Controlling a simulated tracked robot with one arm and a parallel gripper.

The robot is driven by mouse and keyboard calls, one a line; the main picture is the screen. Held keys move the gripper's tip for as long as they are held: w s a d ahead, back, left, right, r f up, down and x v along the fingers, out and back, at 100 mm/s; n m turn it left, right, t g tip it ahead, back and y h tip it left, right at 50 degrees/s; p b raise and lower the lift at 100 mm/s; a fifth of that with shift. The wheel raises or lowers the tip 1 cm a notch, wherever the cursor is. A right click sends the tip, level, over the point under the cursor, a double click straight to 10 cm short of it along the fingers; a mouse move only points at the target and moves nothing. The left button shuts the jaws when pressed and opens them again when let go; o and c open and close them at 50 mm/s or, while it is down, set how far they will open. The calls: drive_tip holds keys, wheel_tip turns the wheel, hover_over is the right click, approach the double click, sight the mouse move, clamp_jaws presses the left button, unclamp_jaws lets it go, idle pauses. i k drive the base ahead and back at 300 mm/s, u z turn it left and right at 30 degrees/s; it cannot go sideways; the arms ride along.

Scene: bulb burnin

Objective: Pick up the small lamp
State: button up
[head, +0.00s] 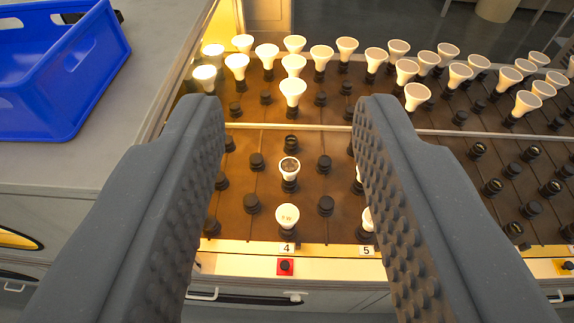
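My gripper (290,108) is open and empty, its two dark studded fingers reaching in from the lower left and lower right. Between the fingers, in the front section of the brown board, two small white lamps stand upright in black sockets. The nearer small lamp (287,215) has a pale face and is just behind the number 4 label. The farther small lamp (289,167) has a darker, greyish face. Another small lamp (367,219) near label 5 is partly hidden by the right finger. I cannot tell which small lamp is meant.
Many larger white lamps (293,92) stand in the back section, some glowing at the left. Empty black sockets (326,206) surround the small lamps. A blue crate (40,115) sits on the grey counter at the left.

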sight(289, 166)
drive_tip(key=i, duration=0.9)
drive_tip(key=z, duration=0.1)
